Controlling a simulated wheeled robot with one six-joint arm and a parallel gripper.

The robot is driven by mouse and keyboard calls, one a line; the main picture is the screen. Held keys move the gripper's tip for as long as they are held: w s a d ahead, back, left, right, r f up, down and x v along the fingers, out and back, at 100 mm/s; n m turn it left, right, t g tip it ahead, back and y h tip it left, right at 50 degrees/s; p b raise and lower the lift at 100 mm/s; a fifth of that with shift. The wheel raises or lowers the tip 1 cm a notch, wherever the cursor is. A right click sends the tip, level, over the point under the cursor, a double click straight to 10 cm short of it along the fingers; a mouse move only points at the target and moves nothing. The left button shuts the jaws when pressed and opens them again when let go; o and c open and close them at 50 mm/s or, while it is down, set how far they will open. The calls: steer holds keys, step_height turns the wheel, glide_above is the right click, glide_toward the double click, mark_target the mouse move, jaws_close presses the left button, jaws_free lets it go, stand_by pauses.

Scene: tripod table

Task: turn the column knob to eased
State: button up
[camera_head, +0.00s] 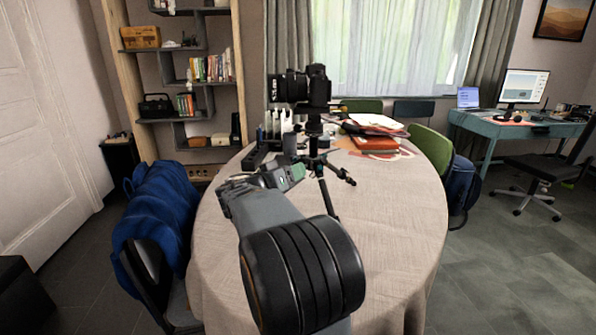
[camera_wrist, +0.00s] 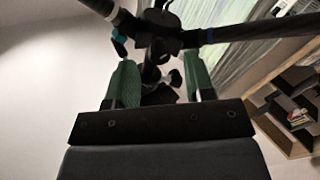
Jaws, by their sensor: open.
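A black tripod (camera_head: 314,145) stands on the round table (camera_head: 390,215) with a black camera (camera_head: 318,88) on top. My gripper (camera_head: 296,172) is at the left of the tripod's hub, low under the camera. In the wrist view, my gripper (camera_wrist: 160,70) has its two green fingers apart, with the tripod hub (camera_wrist: 160,38) just beyond them. A small dark knob with a pale part (camera_wrist: 174,77) shows between the fingers, apparently untouched; I take it for the column knob. Its setting cannot be read. In the head view my arm and gripper hide the knob.
Tripod legs (camera_wrist: 262,28) spread to both sides ahead of the fingers. A teal part (camera_wrist: 118,42) sits close to the left fingertip. The table's front right is clear.

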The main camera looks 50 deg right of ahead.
steer(key=shift+d, duration=1.3)
steer(key=shift+c, duration=0.3)
jaws_close()
